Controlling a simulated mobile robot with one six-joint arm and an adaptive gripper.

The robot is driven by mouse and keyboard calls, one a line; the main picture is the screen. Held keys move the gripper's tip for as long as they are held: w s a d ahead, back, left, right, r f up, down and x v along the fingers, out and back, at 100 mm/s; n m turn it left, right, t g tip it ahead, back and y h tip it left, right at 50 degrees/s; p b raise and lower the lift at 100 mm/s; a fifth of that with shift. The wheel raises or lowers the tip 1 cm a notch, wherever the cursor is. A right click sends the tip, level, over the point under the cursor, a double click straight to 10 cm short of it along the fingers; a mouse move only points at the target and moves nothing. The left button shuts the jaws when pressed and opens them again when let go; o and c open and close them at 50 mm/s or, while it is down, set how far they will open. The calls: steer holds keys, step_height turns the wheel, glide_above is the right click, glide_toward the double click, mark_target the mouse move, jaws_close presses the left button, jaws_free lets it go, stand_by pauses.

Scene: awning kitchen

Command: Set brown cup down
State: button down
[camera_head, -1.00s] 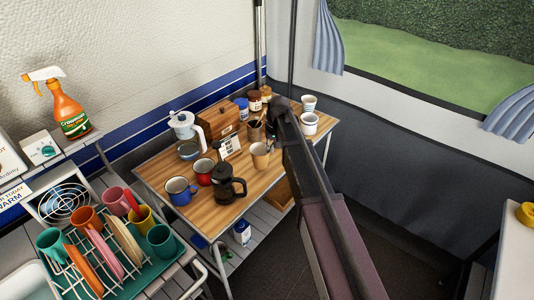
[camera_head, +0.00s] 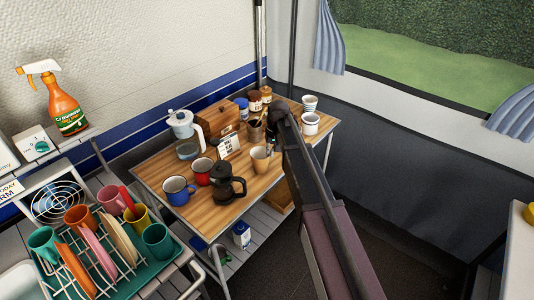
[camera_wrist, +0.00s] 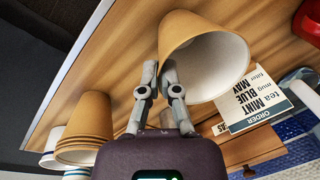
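The brown cup (camera_head: 260,160) is upright at the front middle of the wooden table (camera_head: 222,213), right of the black coffee press. In the wrist view the brown cup (camera_wrist: 183,38) shows its pale inside, mouth towards the camera. My gripper (camera_head: 269,146) is at the cup's right rim, reaching in from the right. In the wrist view my gripper's fingertips (camera_wrist: 160,70) are close together at the near rim, one beside the outer wall and one over the mouth, with the wall seemingly between them. The cup's base is at or very near the tabletop; a small gap cannot be ruled out.
The black coffee press (camera_head: 228,184), a blue mug (camera_head: 178,192) and a red mug (camera_head: 201,172) stand to the left. An order card (camera_head: 229,146) and a wooden box (camera_head: 206,120) are behind. Stacked paper cups (camera_head: 310,122) stand at the back right.

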steer(key=shift+f, duration=0.15)
steer(key=c, duration=0.8)
jaws_free()
steer(key=shift+r, duration=0.2)
step_height(320, 180, up, 12)
steer(key=d+p, duration=0.1)
steer(key=p, duration=1.1)
steer(key=shift+w+d, duration=0.2)
steer(key=shift+d, duration=0.2)
steer(key=shift+f, duration=0.15)
steer(key=shift+s, duration=0.1)
steer(key=s+d+m+h, duration=0.1)
steer(key=s+d, duration=0.7)
steer(key=s, duration=0.5)
steer(key=s+d+m, duration=0.1)
steer(key=s+d, duration=0.7)
steer(key=s, duration=0.6)
steer(key=shift+h, duration=0.4)
